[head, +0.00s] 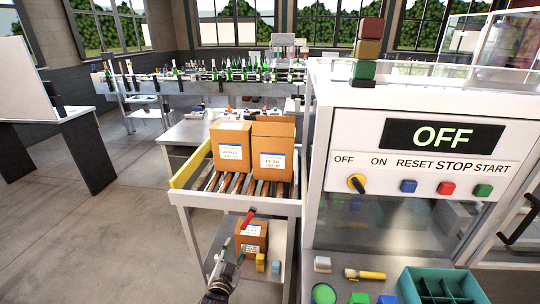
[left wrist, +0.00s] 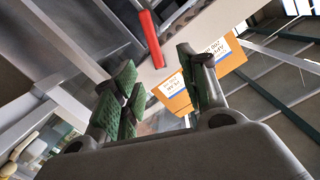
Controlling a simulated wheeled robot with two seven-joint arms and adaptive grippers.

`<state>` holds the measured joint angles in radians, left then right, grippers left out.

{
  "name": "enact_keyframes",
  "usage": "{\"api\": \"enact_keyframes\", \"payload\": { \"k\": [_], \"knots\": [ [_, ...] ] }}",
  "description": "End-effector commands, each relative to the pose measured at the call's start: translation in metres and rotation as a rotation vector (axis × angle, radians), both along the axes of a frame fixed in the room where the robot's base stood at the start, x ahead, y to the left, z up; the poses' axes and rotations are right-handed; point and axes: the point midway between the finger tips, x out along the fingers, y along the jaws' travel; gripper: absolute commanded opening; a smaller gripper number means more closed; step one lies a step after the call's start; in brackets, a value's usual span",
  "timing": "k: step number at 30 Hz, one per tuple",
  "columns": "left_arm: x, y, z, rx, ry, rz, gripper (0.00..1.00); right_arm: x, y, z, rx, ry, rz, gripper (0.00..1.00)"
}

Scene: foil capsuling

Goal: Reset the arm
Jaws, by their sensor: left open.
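My left gripper (head: 232,254) is low in the head view, in front of the roller table. Its green-padded fingers stand apart and show nothing between them. In the left wrist view the open left gripper (left wrist: 160,88) points toward a red handle (left wrist: 150,38), which lies beyond the fingertips. The same red handle sticks out at the table's front edge in the head view, just above the gripper. The machine panel (head: 415,150) at the right has an OFF display, a yellow-black knob and blue, red and green buttons. My right gripper is in neither view.
Two cardboard boxes stand on the roller table (head: 185,198). Another box (head: 252,238) sits on its lower shelf, close to my left gripper. A brush (head: 366,274) and a teal divided bin (head: 410,284) lie below the panel. Open floor (head: 90,230) is at the left.

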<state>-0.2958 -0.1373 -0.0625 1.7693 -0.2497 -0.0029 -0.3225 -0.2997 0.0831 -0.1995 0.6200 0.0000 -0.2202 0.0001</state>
Motion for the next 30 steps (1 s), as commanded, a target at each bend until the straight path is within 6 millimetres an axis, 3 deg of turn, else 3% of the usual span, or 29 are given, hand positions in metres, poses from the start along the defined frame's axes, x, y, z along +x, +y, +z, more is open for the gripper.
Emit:
{"api": "enact_keyframes", "payload": {
  "k": [14, 30],
  "knots": [
    [-0.023, 0.019, -0.012, -0.05, 0.199, 0.032, 0.43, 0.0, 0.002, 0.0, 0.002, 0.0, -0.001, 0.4],
    [-0.087, 0.038, -0.023, -0.136, 0.555, 0.087, 0.43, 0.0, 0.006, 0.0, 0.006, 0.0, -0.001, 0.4]
  ]
}}
